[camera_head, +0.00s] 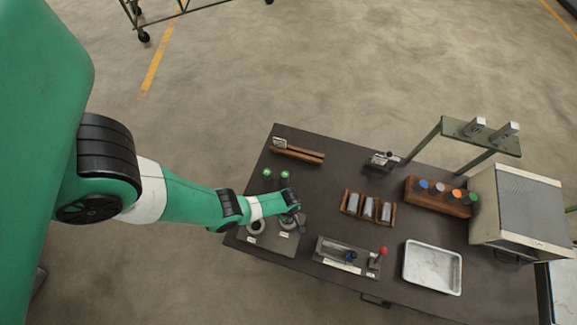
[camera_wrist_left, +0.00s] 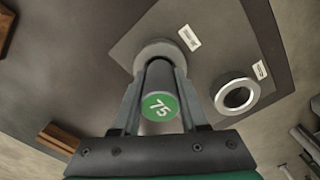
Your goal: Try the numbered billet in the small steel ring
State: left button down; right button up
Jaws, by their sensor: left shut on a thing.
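My left gripper (camera_wrist_left: 158,100) is shut on a billet (camera_wrist_left: 160,107) whose green end face reads 75. Its fingers lie on either side of the billet. The far end of the billet lines up with a steel ring (camera_wrist_left: 160,51) on a grey plate (camera_wrist_left: 120,50); I cannot tell whether it is inside the ring or just above it. A second steel ring (camera_wrist_left: 237,95) on the plate is empty and clear of the gripper. In the head view the left gripper (camera_head: 297,218) is over the plate (camera_head: 283,243), beside the other ring (camera_head: 257,227). The ring labels are too small to read.
Two green-capped billets (camera_head: 285,174) stand behind the gripper. A lever fixture (camera_head: 345,256), a white tray (camera_head: 432,268), a wooden holder with grey pieces (camera_head: 368,207) and a rack of coloured-capped billets (camera_head: 438,196) lie to the right. The furnace box (camera_head: 525,210) stands at the far right.

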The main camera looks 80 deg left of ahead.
pick_arm(q)
jog(key=shift+f+b, duration=0.35)
jog(key=shift+f, duration=0.05)
dwell(0.6)
jog(key=shift+c, duration=1.8)
grip_release()
jog(key=shift+r, duration=0.1)
